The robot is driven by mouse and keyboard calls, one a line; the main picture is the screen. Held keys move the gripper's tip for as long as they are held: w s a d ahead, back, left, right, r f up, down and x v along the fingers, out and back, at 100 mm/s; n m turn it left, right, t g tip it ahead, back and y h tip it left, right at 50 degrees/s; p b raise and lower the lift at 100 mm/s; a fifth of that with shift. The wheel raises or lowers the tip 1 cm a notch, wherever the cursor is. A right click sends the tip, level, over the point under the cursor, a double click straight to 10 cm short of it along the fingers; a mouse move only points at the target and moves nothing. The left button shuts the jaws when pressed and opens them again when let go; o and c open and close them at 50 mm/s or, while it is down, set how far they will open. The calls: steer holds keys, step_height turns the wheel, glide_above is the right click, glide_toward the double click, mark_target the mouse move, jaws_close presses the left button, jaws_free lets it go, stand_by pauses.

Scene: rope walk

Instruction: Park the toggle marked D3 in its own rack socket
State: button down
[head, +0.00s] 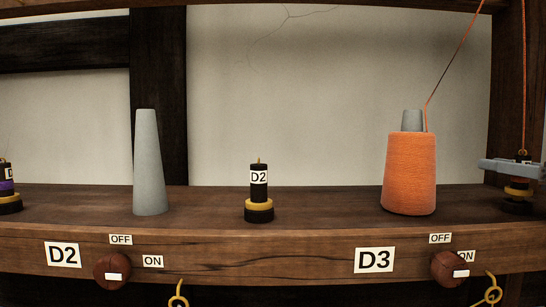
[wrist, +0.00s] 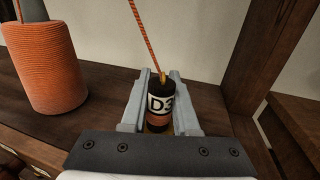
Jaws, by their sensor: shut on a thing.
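The D3 toggle (wrist: 159,104) is a dark peg with a white D3 label, an orange band and a brass eye on top. An orange cord runs up from its eye. My gripper (wrist: 159,85) is shut on the toggle, one grey finger on each side. In the head view my gripper (head: 513,168) comes in at the right edge around the toggle (head: 520,190). The toggle stands upright over a dark, yellow-ringed base (head: 517,205) on the shelf. I cannot tell whether it is fully seated in that socket.
An orange cone of yarn (head: 409,172) stands left of the toggle, its thread rising. A D2 toggle (head: 258,185) stands in its socket mid-shelf, beside a bare grey cone (head: 149,165). The D3 knob (head: 448,267) is on the shelf front. A dark post rises right of my gripper.

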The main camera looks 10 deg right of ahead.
steer(key=shift+f, duration=0.6)
stand_by(0.6)
steer(key=c, duration=0.9)
jaws_free()
steer(key=shift+c, duration=0.2)
steer(key=s+d, duration=0.1)
steer(key=s, duration=1)
steer(key=shift+d+p, duration=0.25)
steer(key=shift+p, duration=0.2)
